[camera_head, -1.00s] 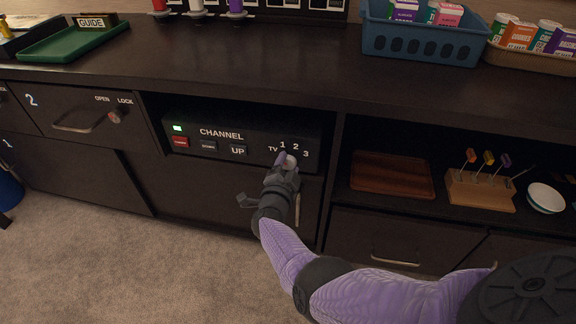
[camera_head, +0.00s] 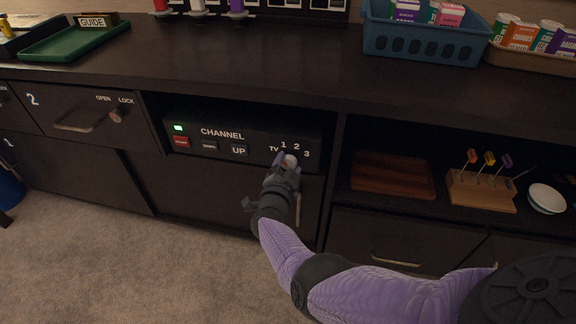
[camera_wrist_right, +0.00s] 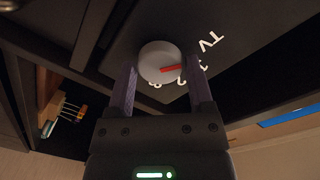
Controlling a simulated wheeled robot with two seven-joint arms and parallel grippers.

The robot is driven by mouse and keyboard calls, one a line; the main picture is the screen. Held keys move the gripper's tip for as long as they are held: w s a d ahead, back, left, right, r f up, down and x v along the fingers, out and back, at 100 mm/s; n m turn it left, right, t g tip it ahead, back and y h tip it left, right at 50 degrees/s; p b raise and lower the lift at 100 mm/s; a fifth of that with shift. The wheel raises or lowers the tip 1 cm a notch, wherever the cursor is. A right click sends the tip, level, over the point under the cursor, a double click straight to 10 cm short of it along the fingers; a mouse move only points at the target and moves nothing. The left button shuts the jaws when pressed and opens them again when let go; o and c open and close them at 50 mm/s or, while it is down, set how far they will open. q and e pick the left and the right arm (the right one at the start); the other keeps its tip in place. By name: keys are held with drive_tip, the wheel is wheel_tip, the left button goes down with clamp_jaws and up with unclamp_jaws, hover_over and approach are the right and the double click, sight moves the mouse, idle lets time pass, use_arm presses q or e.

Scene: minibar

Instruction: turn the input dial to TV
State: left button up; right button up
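The input dial (camera_head: 290,161) is a round white knob at the right end of the black channel box (camera_head: 230,131), with TV, 1, 2 and 3 printed around it. My right gripper (camera_head: 285,164) is at the dial. Its open fingers (camera_wrist_right: 162,66) stand on either side of the knob, very close; I cannot tell whether they touch it. My left gripper is not in view.
The box sits in a cabinet recess under the dark countertop (camera_head: 240,60). Its green light (camera_head: 178,128), red button (camera_head: 181,142) and UP button (camera_head: 239,150) are left of the dial. A right-hand shelf holds a wooden board (camera_head: 392,175) and a pick holder (camera_head: 480,191).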

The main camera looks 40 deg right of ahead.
drive_tip(key=shift+o, duration=1.4)
drive_tip(key=shift+s+a+r, duration=0.1)
drive_tip(key=shift+a+r, duration=0.05)
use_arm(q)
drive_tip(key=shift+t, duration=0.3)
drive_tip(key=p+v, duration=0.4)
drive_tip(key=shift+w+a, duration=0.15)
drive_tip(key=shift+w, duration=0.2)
use_arm(e)
drive_tip(key=v, duration=0.9)
drive_tip(key=shift+s+a, duration=0.15)
drive_tip(key=shift+a, duration=0.05)
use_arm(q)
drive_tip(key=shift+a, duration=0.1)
use_arm(e)
drive_tip(key=shift+a, duration=0.1)
